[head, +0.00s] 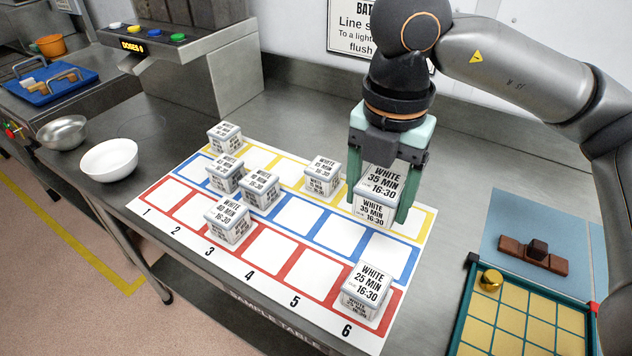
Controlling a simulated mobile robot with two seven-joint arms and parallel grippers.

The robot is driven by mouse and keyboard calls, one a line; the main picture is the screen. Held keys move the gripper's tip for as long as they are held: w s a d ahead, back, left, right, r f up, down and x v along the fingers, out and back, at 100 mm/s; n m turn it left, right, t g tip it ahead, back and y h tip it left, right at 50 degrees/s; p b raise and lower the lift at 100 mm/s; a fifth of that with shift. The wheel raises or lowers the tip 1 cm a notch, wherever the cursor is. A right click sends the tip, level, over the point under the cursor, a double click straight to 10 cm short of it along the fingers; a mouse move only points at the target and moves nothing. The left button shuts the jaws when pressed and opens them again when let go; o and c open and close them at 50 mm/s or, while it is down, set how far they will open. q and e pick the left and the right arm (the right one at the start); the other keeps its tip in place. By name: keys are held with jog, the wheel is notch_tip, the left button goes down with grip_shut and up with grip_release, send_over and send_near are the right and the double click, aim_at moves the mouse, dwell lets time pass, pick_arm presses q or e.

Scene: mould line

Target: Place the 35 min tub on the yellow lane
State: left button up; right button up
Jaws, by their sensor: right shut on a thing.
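My right gripper (384,212) comes down from above with green fingers on both sides of a white tub (374,208). It is shut on this tub, whose front label reads WHITE 35 MIN 16:30; the tub is upright. The tub is over the yellow lane (427,226) of the printed mat, towards its right end. I cannot tell whether its base touches the mat. Two other tubs stand in the yellow lane: one at its left end (225,137) and one (322,178) left of the held tub. My left gripper is not in view.
Two tubs stand in the blue lane (312,232). The red lane (238,262) holds a tub (228,221) and a 25 MIN tub (366,291) at column 6. Bowls (109,160) stand at left. A gridded tray (508,346) lies at right.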

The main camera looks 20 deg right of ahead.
jog(key=w+d+f, duration=0.1)
jog(key=w+f, duration=0.2)
jog(key=w, duration=0.1)
jog(key=w+d+f+p, duration=0.1)
jog(key=w+d+f, duration=0.1)
jog(key=w, duration=0.2)
jog(key=w+d+f, duration=0.1)
jog(key=w+f, duration=0.2)
jog(key=w, duration=0.1)
jog(key=shift+d+f+p, duration=0.25)
jog(key=shift+f+p, duration=0.05)
jog(key=shift+w+d+f, duration=0.15)
jog(key=shift+w+f, duration=0.2)
jog(key=shift+f, duration=0.15)
jog(key=shift+w+f, duration=0.15)
jog(key=shift+f, duration=1.6)
jog(key=shift+f, duration=0.1)
jog(key=shift+f, duration=0.15)
jog(key=o, duration=1.4)
jog(key=shift+o, duration=0.2)
jog(key=shift+r, duration=0.2)
